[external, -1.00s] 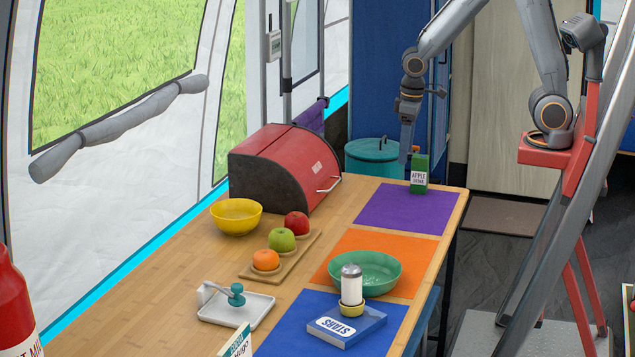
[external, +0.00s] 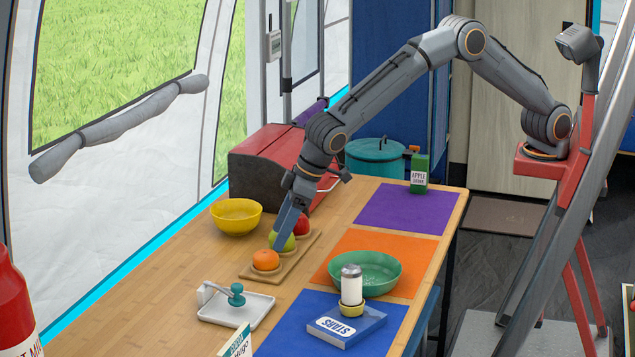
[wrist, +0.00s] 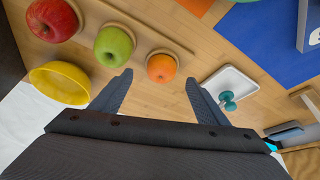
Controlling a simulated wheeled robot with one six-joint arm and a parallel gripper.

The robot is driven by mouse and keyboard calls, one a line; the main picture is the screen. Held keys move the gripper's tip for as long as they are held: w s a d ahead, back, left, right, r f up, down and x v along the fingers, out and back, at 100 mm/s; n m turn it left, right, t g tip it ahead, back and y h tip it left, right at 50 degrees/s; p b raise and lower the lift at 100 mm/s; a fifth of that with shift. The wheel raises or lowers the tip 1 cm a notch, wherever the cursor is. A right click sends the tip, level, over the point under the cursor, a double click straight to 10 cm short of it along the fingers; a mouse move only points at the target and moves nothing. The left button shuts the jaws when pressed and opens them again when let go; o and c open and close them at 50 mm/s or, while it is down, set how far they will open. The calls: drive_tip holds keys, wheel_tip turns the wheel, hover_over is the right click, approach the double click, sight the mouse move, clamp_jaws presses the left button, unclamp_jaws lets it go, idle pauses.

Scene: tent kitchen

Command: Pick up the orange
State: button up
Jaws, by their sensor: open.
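The orange (external: 265,260) sits in the near end of a wooden tray (external: 246,275) on the table, beside a green apple (external: 284,242) and a red apple (external: 300,224). The orange also shows in the wrist view (wrist: 161,68), just beyond and between the open fingertips. My gripper (external: 280,244) is open and empty, above the tray and partly covering the green apple in the external view. In the wrist view my gripper (wrist: 157,82) has its left finger near the green apple (wrist: 114,43) and its right finger to the right of the orange.
A yellow bowl (external: 236,216) stands left of the tray. A white dish with a teal-handled item (external: 236,308) lies in front. A green bowl (external: 385,269) and a shaker on a blue book (external: 340,332) are to the right. A red bread box (external: 262,172) stands behind.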

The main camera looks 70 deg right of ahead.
sight(268, 252)
drive_tip(key=shift+w+a+p+x, duration=0.1)
drive_tip(key=shift+a+p+x, duration=0.15)
drive_tip(key=shift+x, duration=1.25)
drive_tip(key=shift+w+a+p+x, duration=0.15)
drive_tip(key=shift+p+x, duration=0.05)
drive_tip(key=shift+x, duration=1.25)
drive_tip(key=shift+r, duration=0.15)
drive_tip(key=c, duration=1.2)
